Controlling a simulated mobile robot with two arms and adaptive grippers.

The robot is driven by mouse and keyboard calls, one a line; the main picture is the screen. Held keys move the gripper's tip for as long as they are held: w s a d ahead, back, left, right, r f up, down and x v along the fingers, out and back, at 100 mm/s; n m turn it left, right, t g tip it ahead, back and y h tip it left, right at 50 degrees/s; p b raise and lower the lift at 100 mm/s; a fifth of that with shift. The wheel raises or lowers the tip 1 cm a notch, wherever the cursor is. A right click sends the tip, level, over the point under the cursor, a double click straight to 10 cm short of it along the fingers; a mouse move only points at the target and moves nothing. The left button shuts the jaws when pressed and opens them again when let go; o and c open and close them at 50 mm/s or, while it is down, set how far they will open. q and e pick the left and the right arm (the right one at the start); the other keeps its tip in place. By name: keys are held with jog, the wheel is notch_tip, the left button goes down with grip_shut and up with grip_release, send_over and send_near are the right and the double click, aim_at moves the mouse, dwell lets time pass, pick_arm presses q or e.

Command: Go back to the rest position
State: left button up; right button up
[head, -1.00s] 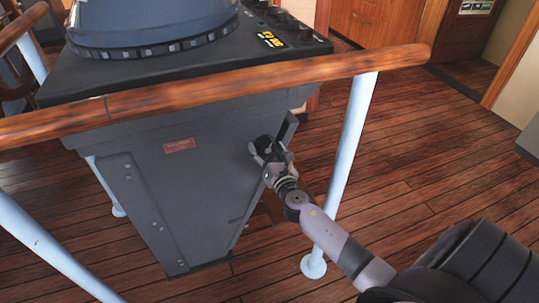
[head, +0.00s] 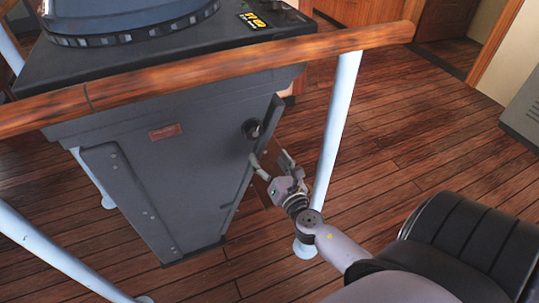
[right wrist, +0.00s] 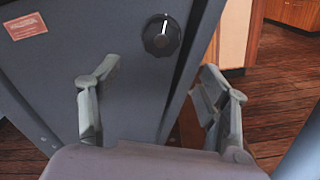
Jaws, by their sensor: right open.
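My right gripper (head: 271,163) is open and empty beside the grey console (head: 190,180), under the wooden handrail. In the right wrist view its two fingers (right wrist: 155,95) are spread wide apart. A black round knob (right wrist: 161,36) on the console's side panel shows beyond the fingers, apart from them. The knob also shows in the head view (head: 251,128), just above the fingertips. My left gripper is not in view.
A wooden handrail (head: 210,73) on pale blue posts (head: 337,125) runs around the console. My right arm passes close by the right post. Open plank floor (head: 420,130) lies to the right. A grey cabinet (head: 525,110) stands at the right edge.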

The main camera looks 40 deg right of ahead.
jog(key=shift+f, duration=0.1)
jog(key=s+f+m+g, duration=0.4)
jog(key=f+m, duration=0.4)
jog(key=f, duration=0.2)
jog(key=s+f+m+g, duration=0.4)
jog(key=f+m, duration=0.3)
jog(key=f, duration=0.3)
jog(key=s+a+f+m+g+y, duration=0.2)
jog(key=s+a+f+m+g, duration=0.2)
jog(key=s+a+f+m, duration=0.5)
jog(key=s+a+f+m+g+y, duration=0.2)
jog(key=s+a+f+m+g, duration=0.15)
jog(key=s+a+f, duration=0.35)
jog(key=s+d+r+p, duration=0.1)
jog(key=s+d+p, duration=0.1)
jog(key=s+p, duration=0.6)
jog(key=s+d+n+g+p, duration=0.1)
jog(key=s+d+p, duration=0.2)
jog(key=s+p, duration=0.5)
jog(key=shift+s+r, duration=0.35)
jog(key=shift+s, duration=0.25)
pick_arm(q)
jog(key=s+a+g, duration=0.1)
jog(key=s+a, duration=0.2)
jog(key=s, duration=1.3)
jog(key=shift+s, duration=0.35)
pick_arm(e)
jog(key=shift+c, duration=0.6)
